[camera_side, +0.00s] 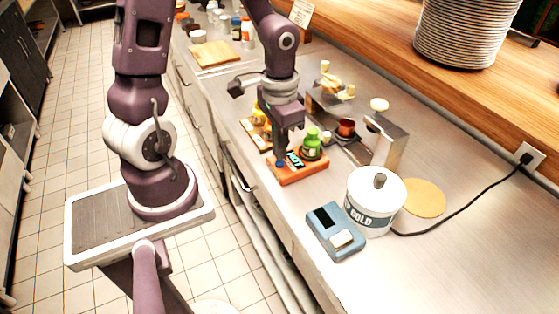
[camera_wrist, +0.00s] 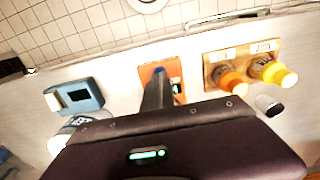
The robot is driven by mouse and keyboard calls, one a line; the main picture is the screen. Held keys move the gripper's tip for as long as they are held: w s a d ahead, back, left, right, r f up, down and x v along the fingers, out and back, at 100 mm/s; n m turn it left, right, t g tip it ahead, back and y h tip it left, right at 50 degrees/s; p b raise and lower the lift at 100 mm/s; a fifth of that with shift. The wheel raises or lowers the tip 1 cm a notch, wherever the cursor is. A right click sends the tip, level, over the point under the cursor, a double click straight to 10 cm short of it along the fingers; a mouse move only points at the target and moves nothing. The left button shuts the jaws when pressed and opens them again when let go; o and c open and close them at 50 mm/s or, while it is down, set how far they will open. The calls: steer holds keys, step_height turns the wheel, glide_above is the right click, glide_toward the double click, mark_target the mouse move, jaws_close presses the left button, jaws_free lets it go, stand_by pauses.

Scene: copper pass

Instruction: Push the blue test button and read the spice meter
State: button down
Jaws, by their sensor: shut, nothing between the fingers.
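The spice meter (camera_side: 304,174) is an orange box on the steel counter, with a dark display reading "HOT" in light blue-green letters. A green bottle (camera_side: 311,146) stands on it. The blue test button (camera_side: 280,164) is at its left end, right below my gripper (camera_side: 281,158), which points down with its fingers shut and empty. In the wrist view my fingers reach to the blue button (camera_wrist: 159,71) on the orange meter (camera_wrist: 146,74) and partly cover the display. I cannot tell whether the fingertips touch the button.
A blue scale-like device (camera_side: 336,231) and a white pot marked "COLD" (camera_side: 375,200) stand to the right. A wooden tray (camera_side: 253,132) with yellow- and orange-capped bottles is behind. A steel dispenser (camera_side: 384,141) stands at the back. A black cable (camera_side: 465,213) crosses the counter.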

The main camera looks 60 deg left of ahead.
step_height(320, 180, up, 4)
steer(key=shift+r, duration=0.55)
steer(key=s+d+r+t, duration=0.5)
steer(key=s+r, duration=0.5)
steer(key=r, duration=0.2)
steer(key=shift+d+r+t, duration=0.25)
steer(key=shift+d+t, duration=0.05)
steer(key=shift+d, duration=0.3)
stand_by(1.6)
